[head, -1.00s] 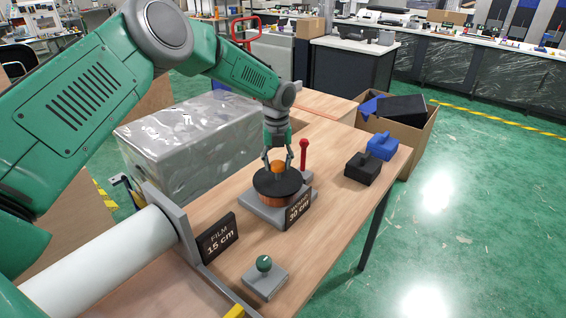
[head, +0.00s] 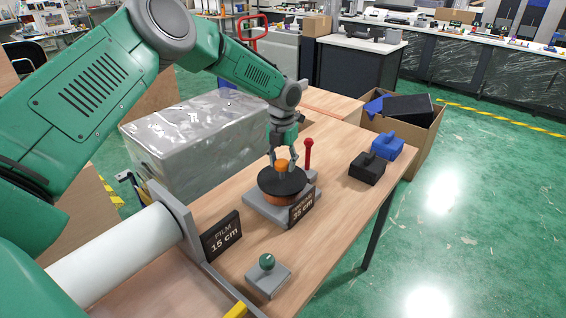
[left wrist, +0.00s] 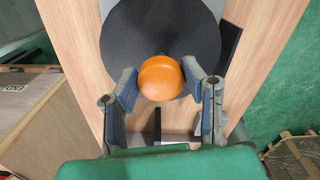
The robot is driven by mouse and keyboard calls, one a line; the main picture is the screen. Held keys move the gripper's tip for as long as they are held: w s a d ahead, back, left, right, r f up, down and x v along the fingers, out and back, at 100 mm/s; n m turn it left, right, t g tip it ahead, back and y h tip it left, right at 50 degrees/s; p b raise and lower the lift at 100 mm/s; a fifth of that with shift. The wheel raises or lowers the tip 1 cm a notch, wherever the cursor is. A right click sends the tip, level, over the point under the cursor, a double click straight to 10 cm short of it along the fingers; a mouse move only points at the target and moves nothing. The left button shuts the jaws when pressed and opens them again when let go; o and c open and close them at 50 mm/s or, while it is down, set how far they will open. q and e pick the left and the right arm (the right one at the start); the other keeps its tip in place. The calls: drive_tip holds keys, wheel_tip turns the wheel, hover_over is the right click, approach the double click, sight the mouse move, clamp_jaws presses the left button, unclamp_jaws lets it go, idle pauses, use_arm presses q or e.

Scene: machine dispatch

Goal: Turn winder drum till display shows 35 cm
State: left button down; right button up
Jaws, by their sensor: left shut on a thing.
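The winder drum (head: 281,186) has a black top disc and a copper-coloured side, and sits on a grey base on the wooden table. An orange knob (left wrist: 160,78) stands up from its disc, off centre in the left wrist view. My left gripper (head: 282,162) is above the disc, shut on the orange knob, with a finger on each side. The winder display (head: 302,208) at the front of the base reads 35 cm. A red-topped lever (head: 308,156) stands behind the drum at the right. My right gripper is not in view.
A film display (head: 221,238) reads 15 cm beside a white film roll (head: 120,250). A green knob on a grey plate (head: 267,275) is near the front. A black block (head: 367,168) and a blue block (head: 388,146) lie at the right. A wrapped box (head: 195,140) stands behind.

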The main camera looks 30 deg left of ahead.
use_arm(q)
drive_tip(key=shift+s+f, duration=0.15)
drive_tip(key=c, duration=1)
unclamp_jaws()
wheel_tip(320, 180, up, 12)
drive_tip(key=shift+f, duration=0.1)
